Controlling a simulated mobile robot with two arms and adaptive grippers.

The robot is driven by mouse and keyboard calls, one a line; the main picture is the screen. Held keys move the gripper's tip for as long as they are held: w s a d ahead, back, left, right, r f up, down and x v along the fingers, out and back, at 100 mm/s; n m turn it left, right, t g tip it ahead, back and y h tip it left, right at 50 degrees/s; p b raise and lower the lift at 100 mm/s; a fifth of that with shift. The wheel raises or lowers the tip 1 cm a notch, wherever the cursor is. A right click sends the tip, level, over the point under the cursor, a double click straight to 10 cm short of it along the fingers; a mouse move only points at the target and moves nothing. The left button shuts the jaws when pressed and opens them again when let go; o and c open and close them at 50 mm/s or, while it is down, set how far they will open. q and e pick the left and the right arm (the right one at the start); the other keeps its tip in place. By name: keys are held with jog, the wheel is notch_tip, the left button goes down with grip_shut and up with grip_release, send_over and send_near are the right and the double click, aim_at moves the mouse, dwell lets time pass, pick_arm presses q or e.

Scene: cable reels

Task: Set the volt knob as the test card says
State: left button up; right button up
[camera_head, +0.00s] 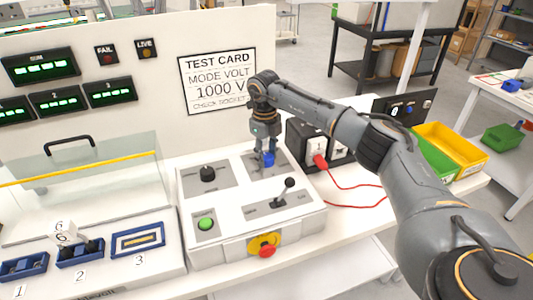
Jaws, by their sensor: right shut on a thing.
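The test card (217,80) hangs on the white back wall and reads MODE VOLT, 1000 V, with a smaller line about a socket below. The white control box (232,238) stands on the bench under it. My right gripper (267,160) points down at the box's back right plate and is shut on the volt knob there. The gripper hides most of that knob, so its setting cannot be read; blue shows at the fingertips. A second, black knob (207,174) stands free on the left plate. My left gripper is not in view.
On the box are a lever (284,190), a green button (205,223) and a red stop button (267,251). A black socket unit with a red plug (320,161) and red cable stands right of it. Green and yellow bins (452,150) lie farther right.

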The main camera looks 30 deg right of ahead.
jog(key=m, duration=0.3)
jog(key=shift+m, duration=0.4)
jog(key=m+p, duration=0.1)
jog(key=m, duration=0.2)
jog(key=shift+m, duration=0.3)
jog(key=m+p, duration=0.1)
jog(key=m, duration=0.5)
jog(key=shift+p, duration=0.35)
jog(key=m+p, duration=0.2)
jog(key=m, duration=0.4)
jog(key=shift+d+r+m, duration=0.1)
jog(key=shift+m, duration=0.3)
jog(key=m+p, duration=0.1)
jog(key=m, duration=0.2)
jog(key=shift+y+p, duration=0.3)
jog(key=shift+p, duration=0.05)
jog(key=shift+m+p, duration=0.75)
jog(key=shift+m, duration=0.95)
jog(key=o, duration=1.2)
jog(key=shift+w, duration=0.1)
